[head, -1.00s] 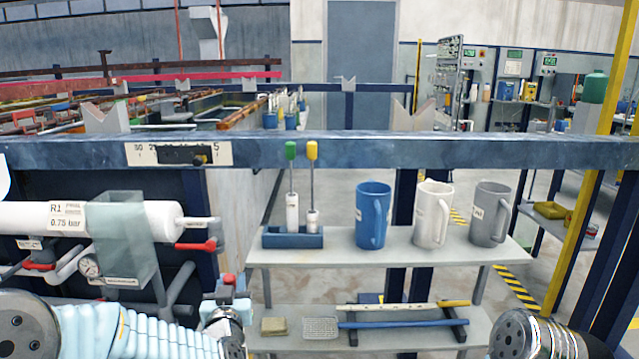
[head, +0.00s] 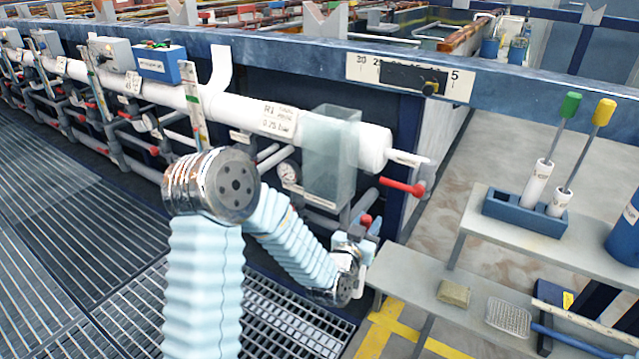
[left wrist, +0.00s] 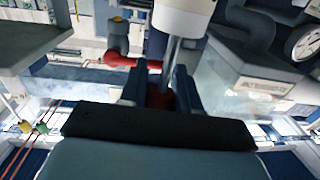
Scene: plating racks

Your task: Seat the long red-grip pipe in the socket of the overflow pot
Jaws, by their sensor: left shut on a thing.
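My left gripper (head: 352,250) is at the lower middle of the head view, below and right of the clear box that looks like the overflow pot (head: 330,155). In the left wrist view, the gripper (left wrist: 161,88) is shut on a red grip (left wrist: 160,98). A grey stem (left wrist: 172,60) runs from this grip to a white body (left wrist: 183,15). The red grip (head: 365,221) also shows above the gripper in the head view. The clear box (left wrist: 240,90) is right of the fingers in the wrist view. I cannot make out its socket. My right gripper is out of view.
A thick white pipe (head: 230,113) runs behind the box, with a red lever valve (head: 402,187) to the box's right. A blue rack (head: 525,213) holds a green-grip pipe (head: 565,120) and a yellow-grip pipe (head: 590,140). A lower shelf (head: 410,275) lies right of the gripper.

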